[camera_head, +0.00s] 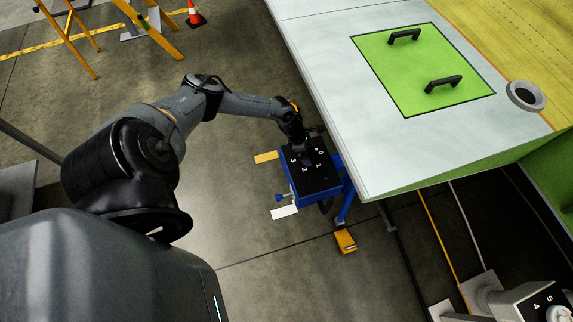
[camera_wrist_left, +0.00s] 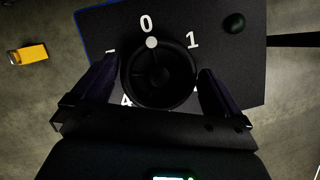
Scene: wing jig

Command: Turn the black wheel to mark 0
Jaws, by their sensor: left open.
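The black wheel (camera_wrist_left: 160,78) sits on a dark panel (camera_wrist_left: 225,60) printed with white numbers. Its white dot (camera_wrist_left: 152,42) is at the rim, right beside the mark 0 (camera_wrist_left: 146,24) and nearly in line with it. The mark 1 (camera_wrist_left: 193,40) is to the right. My left gripper (camera_wrist_left: 157,70) is open, with one finger on each side of the wheel; I cannot tell whether the fingers touch it. In the head view my left gripper (camera_head: 298,138) is over the panel (camera_head: 318,184) and hides much of the wheel. My right gripper is not in view.
The panel is on a blue stand (camera_head: 345,205) close beside the large pale wing surface (camera_head: 345,110). A dark round knob (camera_wrist_left: 234,23) is on the panel's right side. A yellow block (camera_head: 345,241) is on the floor. Yellow trestles (camera_head: 70,30) and a cone (camera_head: 195,14) stand farther off.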

